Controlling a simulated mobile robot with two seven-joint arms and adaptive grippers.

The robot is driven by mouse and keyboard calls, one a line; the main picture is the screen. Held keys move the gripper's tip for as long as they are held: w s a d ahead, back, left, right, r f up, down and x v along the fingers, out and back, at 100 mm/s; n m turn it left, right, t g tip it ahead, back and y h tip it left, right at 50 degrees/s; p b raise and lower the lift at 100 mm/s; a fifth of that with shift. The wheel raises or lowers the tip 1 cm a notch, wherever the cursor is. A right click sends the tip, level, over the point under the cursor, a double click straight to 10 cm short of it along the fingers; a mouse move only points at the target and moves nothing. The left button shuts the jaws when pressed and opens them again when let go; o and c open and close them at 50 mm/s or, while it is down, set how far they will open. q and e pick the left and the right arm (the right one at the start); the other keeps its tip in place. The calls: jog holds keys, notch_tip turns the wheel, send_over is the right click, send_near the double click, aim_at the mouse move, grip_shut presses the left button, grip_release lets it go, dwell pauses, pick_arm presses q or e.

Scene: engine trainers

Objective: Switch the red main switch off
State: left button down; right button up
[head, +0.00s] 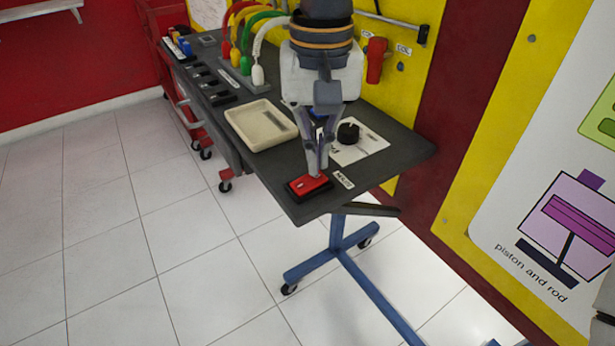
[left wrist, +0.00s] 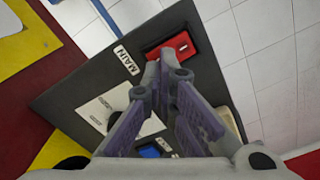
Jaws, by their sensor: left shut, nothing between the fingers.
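The red main switch (head: 309,186) is a red rocker in a black frame near the front corner of the dark bench top (head: 375,186). A white label reading MAIN (head: 343,179) lies just right of it. My left gripper (head: 317,173) is shut and empty, pointing down with its fingertips at the far edge of the red rocker; whether they touch it I cannot tell. In the left wrist view the red switch (left wrist: 182,47) lies just beyond the shut fingertips (left wrist: 165,58), which cover part of its near edge.
A cream tray (head: 262,125) and a white plate with a black rotary knob (head: 348,132) sit behind the switch. Coloured hooked cables (head: 247,45) stand farther back. A yellow panel with a red handle (head: 376,60) rises along the right. Open tiled floor lies left.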

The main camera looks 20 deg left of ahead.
pick_arm(q)
jog(key=shift+f, duration=1.25)
pick_arm(e)
jog(key=shift+s, duration=0.1)
dwell(0.9)
pick_arm(q)
notch_tip(320, 180, up, 5)
jog(key=shift+r+p, duration=0.15)
jog(key=shift+p, duration=0.55)
jog(key=shift+r, duration=0.9)
pick_arm(e)
jog(key=shift+w+r+t, duration=0.4)
jog(key=shift+w+r, duration=0.45)
jog(key=shift+w, duration=0.15)
